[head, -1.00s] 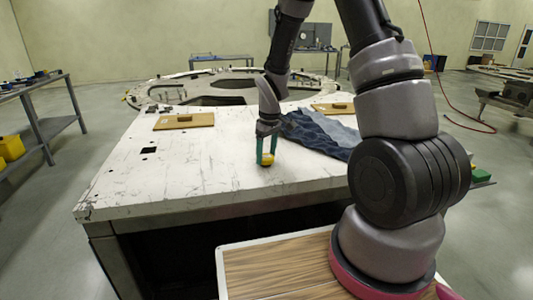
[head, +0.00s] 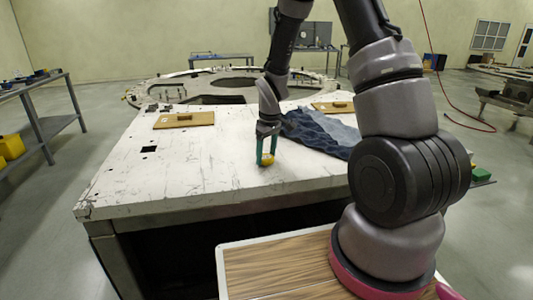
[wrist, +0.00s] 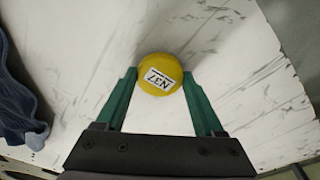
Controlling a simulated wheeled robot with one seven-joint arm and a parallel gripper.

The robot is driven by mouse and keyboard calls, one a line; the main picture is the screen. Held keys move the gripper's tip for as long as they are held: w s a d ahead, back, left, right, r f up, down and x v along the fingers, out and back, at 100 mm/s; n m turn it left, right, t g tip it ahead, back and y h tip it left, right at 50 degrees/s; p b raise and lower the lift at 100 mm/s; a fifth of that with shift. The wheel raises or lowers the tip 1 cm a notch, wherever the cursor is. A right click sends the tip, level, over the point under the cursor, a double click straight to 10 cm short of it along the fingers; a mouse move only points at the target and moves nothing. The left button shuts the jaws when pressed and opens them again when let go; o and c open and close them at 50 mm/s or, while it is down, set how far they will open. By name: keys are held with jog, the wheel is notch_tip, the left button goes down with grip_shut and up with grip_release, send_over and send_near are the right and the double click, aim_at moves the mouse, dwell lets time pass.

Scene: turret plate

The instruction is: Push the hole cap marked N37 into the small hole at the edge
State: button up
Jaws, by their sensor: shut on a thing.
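The hole cap (wrist: 160,74) is a round yellow cap with a white label reading N37, facing up in the wrist view. In the head view the cap (head: 267,160) shows low between my fingertips. My gripper (head: 266,158) has green fingers, one on each side of the cap, and is shut on it. The gripper's fingers also show in the wrist view (wrist: 159,82). The cap is at or just above the white plate (head: 200,178); I cannot tell whether it touches. A small dark square hole (head: 149,149) is in the plate to the left.
A crumpled dark blue cloth (head: 318,132) lies right of my gripper and also shows in the wrist view (wrist: 15,100). Wooden boards with handles lie on the plate, one at left (head: 184,120), one farther back (head: 335,108). The plate's front left is clear.

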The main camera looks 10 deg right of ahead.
jog(key=shift+f, duration=0.35)
jog(key=o, duration=1.3)
jog(key=shift+o, duration=0.2)
jog(key=shift+r, duration=0.1)
